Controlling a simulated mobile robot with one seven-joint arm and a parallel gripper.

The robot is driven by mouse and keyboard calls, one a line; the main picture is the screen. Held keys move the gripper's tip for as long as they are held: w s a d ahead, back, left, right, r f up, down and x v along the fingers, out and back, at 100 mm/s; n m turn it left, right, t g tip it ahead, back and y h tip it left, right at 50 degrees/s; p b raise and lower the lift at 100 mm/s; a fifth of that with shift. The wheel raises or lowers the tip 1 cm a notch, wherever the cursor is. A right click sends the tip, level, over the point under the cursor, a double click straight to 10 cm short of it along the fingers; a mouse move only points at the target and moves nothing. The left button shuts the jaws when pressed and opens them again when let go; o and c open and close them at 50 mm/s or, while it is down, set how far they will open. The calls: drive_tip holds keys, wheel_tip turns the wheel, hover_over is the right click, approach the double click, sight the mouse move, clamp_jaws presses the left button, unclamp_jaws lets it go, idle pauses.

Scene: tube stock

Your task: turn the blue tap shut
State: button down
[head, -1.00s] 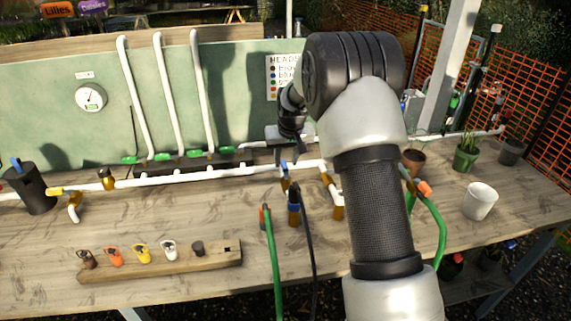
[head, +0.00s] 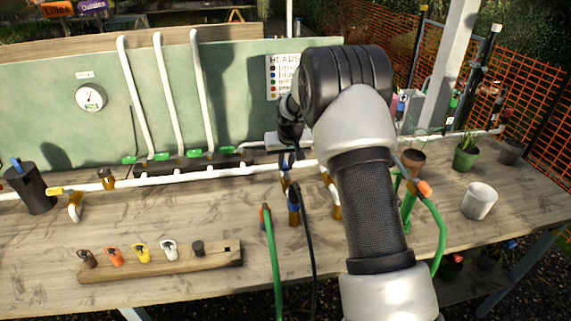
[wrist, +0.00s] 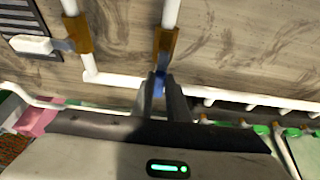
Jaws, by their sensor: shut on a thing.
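The blue tap handle (wrist: 159,86) shows between my fingertips in the wrist view. Its brass body (wrist: 165,42) sits on a branch of the white pipe. My gripper (wrist: 160,92) is shut on the blue handle. In the head view my gripper (head: 290,160) reaches down to the white pipe, just above a brass fitting with a blue collar (head: 294,192). There my wrist and fingers mostly hide the handle, and its angle is hard to tell.
A second brass tap (wrist: 78,35) with a white-tipped lever stands close by. A green hose (head: 270,250) and a black hose (head: 308,240) run toward the front edge. A wooden block (head: 160,262) with coloured heads lies front left. A white pot (head: 480,201) stands right.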

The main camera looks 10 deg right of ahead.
drive_tip(key=m+h, duration=0.1)
drive_tip(key=m, duration=0.1)
drive_tip(key=d+m+h+b, duration=0.1)
drive_tip(key=m, duration=0.1)
drive_tip(key=shift+s+m, duration=0.1)
drive_tip(key=shift+m, duration=0.3)
drive_tip(key=shift+s+d+m+g+h+p, duration=0.35)
drive_tip(key=shift+m+g, duration=0.4)
drive_tip(key=shift+m, duration=1.4)
drive_tip(key=shift+s+d+m+g+h, duration=0.15)
drive_tip(key=shift+s+m+g+h, duration=0.45)
drive_tip(key=shift+m, duration=1.6)
drive_tip(key=shift+s+d+m+g+h+p, duration=0.25)
drive_tip(key=shift+m+g, duration=0.6)
drive_tip(key=shift+m, duration=1.3)
drive_tip(key=c, duration=1.7)
unclamp_jaws()
drive_tip(key=p+v, duration=0.1)
drive_tip(key=v, duration=1.6)
drive_tip(key=shift+a+r, duration=0.1)
drive_tip(key=shift+r, duration=0.05)
